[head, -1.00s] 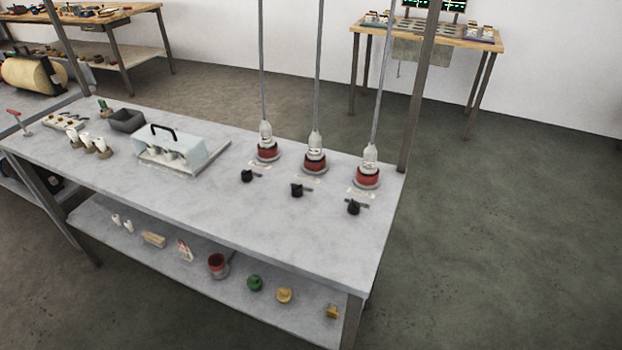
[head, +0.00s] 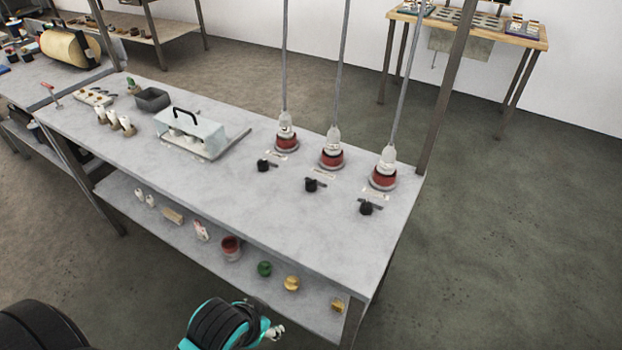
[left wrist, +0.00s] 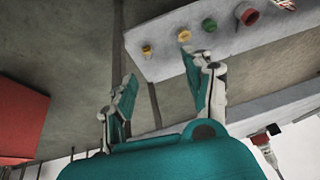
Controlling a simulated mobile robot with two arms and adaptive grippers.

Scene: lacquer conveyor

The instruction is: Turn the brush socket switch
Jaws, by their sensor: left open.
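Three red-and-white sockets stand along the right part of the grey bench, each with a thin rod rising from it: left (head: 287,140), middle (head: 332,152) and right (head: 384,170). In front of each is a black rotary switch: left (head: 264,165), middle (head: 312,185) and right (head: 367,208). I cannot tell which serves the brush socket, as the labels are too small to read. My left gripper (left wrist: 166,98) is open and empty in the left wrist view, near the lower shelf and apart from the switches. My right gripper is not in view.
The bench top (head: 235,205) is clear in front of the switches. A clear-covered case (head: 190,133) and a dark tray (head: 153,99) stand farther left. The lower shelf (head: 205,255) holds small items, including a red cup (head: 231,248). A metal post (head: 447,90) rises behind the right end.

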